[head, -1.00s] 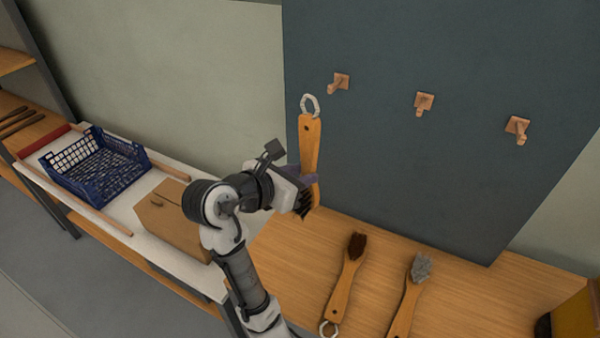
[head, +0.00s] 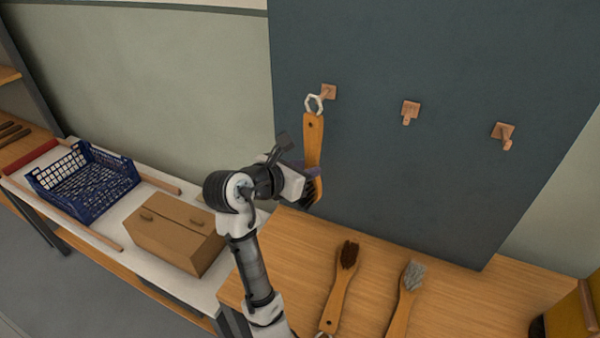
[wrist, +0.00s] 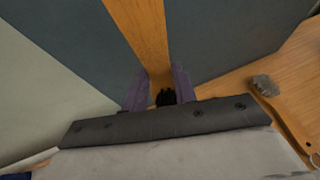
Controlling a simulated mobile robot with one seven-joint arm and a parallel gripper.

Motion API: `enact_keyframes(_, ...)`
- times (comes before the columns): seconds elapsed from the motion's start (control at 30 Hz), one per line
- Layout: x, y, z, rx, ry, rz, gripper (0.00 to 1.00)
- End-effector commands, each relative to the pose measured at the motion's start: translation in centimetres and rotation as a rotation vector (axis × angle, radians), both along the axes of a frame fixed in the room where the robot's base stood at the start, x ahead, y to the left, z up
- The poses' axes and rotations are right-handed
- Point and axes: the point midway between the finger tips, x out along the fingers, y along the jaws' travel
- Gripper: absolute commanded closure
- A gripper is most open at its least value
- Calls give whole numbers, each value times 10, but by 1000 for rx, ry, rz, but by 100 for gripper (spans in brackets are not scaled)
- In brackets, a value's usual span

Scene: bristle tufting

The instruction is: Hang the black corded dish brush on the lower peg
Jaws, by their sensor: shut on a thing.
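My gripper (head: 310,174) is shut on the wooden handle of the dish brush (head: 314,140), which is upright with its black bristles (wrist: 165,97) down. The handle also shows between the purple fingers (wrist: 160,88) in the wrist view. A pale cord loop (head: 314,104) stands up from the handle's top end. In the head view the loop overlaps the left peg (head: 328,92); I cannot tell whether it is around the peg or in front of it. A middle peg (head: 410,112) and a right peg (head: 503,135) are empty. The right peg appears lowest in the picture.
The pegs are on a dark upright board (head: 400,190). On the wooden bench (head: 490,300) lie a dark-brown-bristled brush (head: 340,290) and a grey-bristled brush (head: 405,300). At left are a blue crate (head: 85,182) and a cardboard box (head: 175,235).

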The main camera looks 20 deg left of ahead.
Motion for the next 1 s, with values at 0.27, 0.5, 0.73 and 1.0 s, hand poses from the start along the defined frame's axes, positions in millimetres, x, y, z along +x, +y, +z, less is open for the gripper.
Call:
enact_keyframes(0.27, 20, -1, -1, 0, -1, 0, 97)
enact_keyframes(0.5, 33, -2, -5, 0, 0, -1, 97)
enact_keyframes(0.73, 37, -1, -7, 0, -1, 1, 97)
enact_keyframes(1.0, 37, -1, -7, 0, -1, 1, 97)
